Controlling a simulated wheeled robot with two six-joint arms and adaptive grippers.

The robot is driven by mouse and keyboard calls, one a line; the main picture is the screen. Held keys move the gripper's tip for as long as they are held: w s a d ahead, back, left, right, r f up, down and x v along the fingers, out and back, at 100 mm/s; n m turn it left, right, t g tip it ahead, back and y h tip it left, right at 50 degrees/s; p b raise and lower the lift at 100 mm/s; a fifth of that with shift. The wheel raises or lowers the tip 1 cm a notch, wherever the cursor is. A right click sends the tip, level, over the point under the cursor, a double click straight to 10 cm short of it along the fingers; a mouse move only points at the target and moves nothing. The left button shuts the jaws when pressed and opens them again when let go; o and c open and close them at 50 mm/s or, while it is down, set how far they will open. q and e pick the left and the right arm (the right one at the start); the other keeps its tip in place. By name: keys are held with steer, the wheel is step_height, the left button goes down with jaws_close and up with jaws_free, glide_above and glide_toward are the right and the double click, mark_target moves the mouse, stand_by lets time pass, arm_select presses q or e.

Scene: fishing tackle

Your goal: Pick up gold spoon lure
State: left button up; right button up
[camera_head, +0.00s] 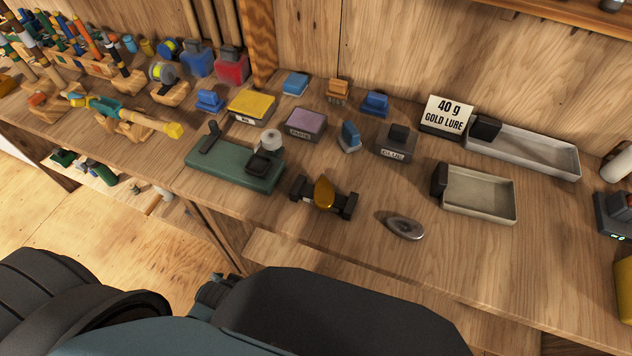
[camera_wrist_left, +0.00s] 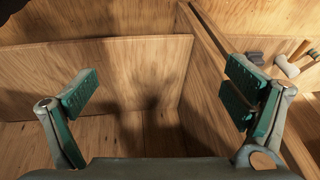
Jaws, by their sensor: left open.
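The gold spoon lure (camera_head: 324,193) rests upright on a small black stand (camera_head: 345,206) near the bench's front edge in the head view. A silver lure (camera_head: 405,228) lies on the bench to its right. My left gripper (camera_wrist_left: 160,95) is open and empty in the left wrist view, with its green-padded fingers wide apart. It faces bare wooden panels, and the gold lure is not in that view. In the head view, dark links of my arm fill the bottom, and the fingers are not clear there. My right gripper is not in view.
A green scale-like base (camera_head: 225,168) is left of the stand. Several small boxes crowd the back. Bench around the silver lure is clear.

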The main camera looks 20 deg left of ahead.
arm_select(q)
steer(key=w+r+t+y+p, duration=0.1)
steer(key=w+r+t, duration=0.15)
steer(key=r, duration=0.75)
steer(key=w+r+t+p, duration=0.15)
steer(key=w+r, duration=0.25)
steer(key=r, duration=0.6)
steer(key=w+r+m+t+h, duration=0.45)
steer(key=w+r+t, duration=0.65)
steer(key=w+r, duration=0.9)
steer(key=d+m+h, duration=0.2)
steer(key=m+h, duration=0.2)
steer(key=h, duration=0.1)
steer(key=m+g+h, duration=0.5)
steer(key=g, duration=0.9)
glide_toward(324, 191)
steer(key=shift+y, duration=0.25)
steer(key=p+x, duration=0.1)
steer(key=x, duration=0.7)
steer(key=shift+d+r, duration=0.1)
steer(key=shift+d, duration=0.1)
steer(key=c, duration=1.3)
